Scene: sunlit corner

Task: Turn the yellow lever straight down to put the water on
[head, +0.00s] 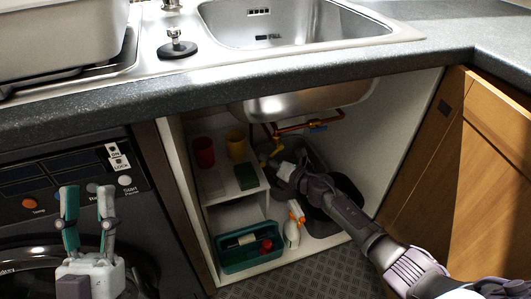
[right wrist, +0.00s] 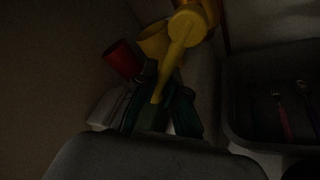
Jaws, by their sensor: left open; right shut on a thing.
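The yellow lever (head: 276,148) is on the copper pipe under the sink, inside the open cabinet. In the right wrist view the yellow lever (right wrist: 178,55) runs from its round pivot at the top down and slightly left. My right gripper (head: 280,165) reaches into the cabinet from the right. Its fingers (right wrist: 158,108) are shut on the lever's free end, which is partly hidden in the dark. The lever's true angle is hard to tell. My left gripper (head: 87,205) is open and empty, in front of the washing machine.
A red cup (head: 203,152) and a yellow cup (head: 236,145) stand on the cabinet shelf left of the lever. Below are a teal caddy (head: 232,265) and a spray bottle (head: 292,232). A dark grey bin (head: 320,222) stands under my right arm.

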